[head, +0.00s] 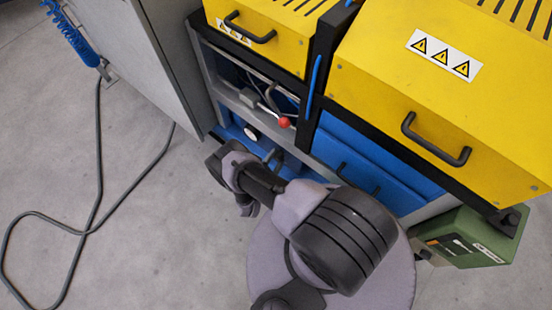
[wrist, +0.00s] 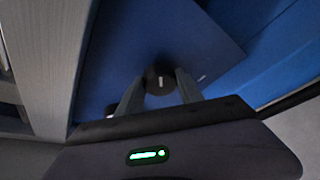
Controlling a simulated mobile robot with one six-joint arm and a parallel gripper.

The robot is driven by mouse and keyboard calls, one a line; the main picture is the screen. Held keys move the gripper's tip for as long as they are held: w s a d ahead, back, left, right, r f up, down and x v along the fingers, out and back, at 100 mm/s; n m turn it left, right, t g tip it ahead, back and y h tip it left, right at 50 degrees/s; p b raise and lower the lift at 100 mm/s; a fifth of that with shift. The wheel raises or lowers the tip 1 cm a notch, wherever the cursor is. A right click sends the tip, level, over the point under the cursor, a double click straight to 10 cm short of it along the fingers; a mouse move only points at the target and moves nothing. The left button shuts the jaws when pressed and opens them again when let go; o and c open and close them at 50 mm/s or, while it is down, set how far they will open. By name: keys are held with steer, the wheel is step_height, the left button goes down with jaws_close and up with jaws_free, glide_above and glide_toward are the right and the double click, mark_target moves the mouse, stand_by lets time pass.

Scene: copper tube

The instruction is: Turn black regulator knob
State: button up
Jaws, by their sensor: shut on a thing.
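In the wrist view, the black regulator knob (wrist: 158,74) is round with a short pale mark on its face. It stands out from a dark blue panel (wrist: 125,45). My gripper (wrist: 162,87) has one grey finger on each side of the knob and is shut on it. The knob's lower part is partly hidden between the fingers. In the head view, my arm covers much of the low area of the machine, and I cannot make out the knob there.
Yellow covers (head: 450,100) with black handles overhang the blue cabinet front (head: 365,165). A red-tipped lever (head: 284,122) and a round white gauge (head: 250,132) are close above my arm. A grey cable (head: 85,220) lies on open floor at left. A green box (head: 475,240) stands at right.

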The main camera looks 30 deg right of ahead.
steer(key=shift+r, duration=0.15)
steer(key=o, duration=1.4)
steer(key=p+v, duration=0.4)
steer(key=v, duration=1.3)
steer(key=shift+s+a+r+p, duration=0.1)
steer(key=shift+s+p, duration=0.05)
steer(key=shift+p, duration=0.15)
